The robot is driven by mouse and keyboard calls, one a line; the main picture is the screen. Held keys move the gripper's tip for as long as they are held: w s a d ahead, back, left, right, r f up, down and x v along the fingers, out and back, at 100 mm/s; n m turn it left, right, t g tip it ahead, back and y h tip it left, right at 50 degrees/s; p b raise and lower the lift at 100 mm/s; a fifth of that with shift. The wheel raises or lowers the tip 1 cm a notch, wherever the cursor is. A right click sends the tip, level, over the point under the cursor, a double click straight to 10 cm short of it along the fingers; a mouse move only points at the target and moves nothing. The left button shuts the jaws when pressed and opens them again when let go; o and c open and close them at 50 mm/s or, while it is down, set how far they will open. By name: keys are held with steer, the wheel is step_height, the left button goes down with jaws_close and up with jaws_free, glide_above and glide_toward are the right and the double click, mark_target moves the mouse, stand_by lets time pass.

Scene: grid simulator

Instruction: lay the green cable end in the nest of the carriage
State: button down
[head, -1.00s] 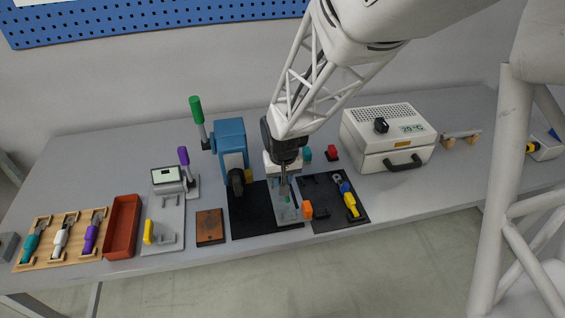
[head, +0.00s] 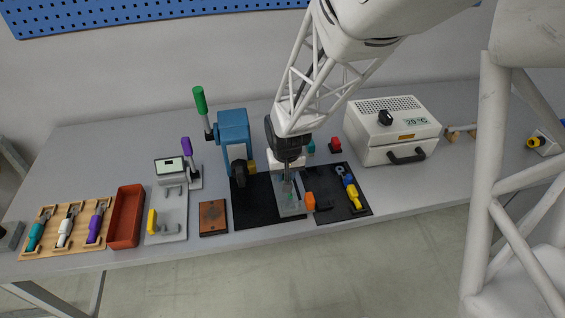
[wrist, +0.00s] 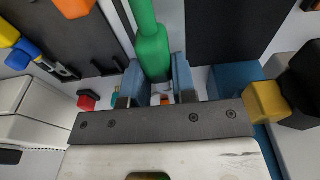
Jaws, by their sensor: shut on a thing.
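My gripper (wrist: 157,85) is shut on the green cable end (wrist: 152,52), which sits between its two blue-grey fingers in the wrist view. The green cable runs up from it, away from the fingers. In the head view my gripper (head: 289,187) points down over a pale grey plate (head: 291,209), which looks like the carriage. The nest is hidden or too small to make out. I cannot tell whether the cable end touches the plate.
A blue press (head: 234,130) with a green-handled lever stands left of my gripper. An orange block (head: 310,202) is close on the right. Further right are a dark mat (head: 333,211) with tools and a white oven (head: 391,130). A brown block (head: 213,218) lies front left.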

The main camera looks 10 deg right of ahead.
steer(key=shift+f, duration=2.05)
steer(key=shift+f, duration=0.35)
stand_by(0.4)
steer(key=c, duration=0.8)
jaws_free()
steer(key=shift+c, duration=0.2)
steer(key=shift+r, duration=0.1)
steer(key=shift+s+r, duration=0.25)
steer(key=shift+r, duration=1.65)
steer(key=shift+s+r, duration=0.2)
steer(key=shift+r, duration=1.7)
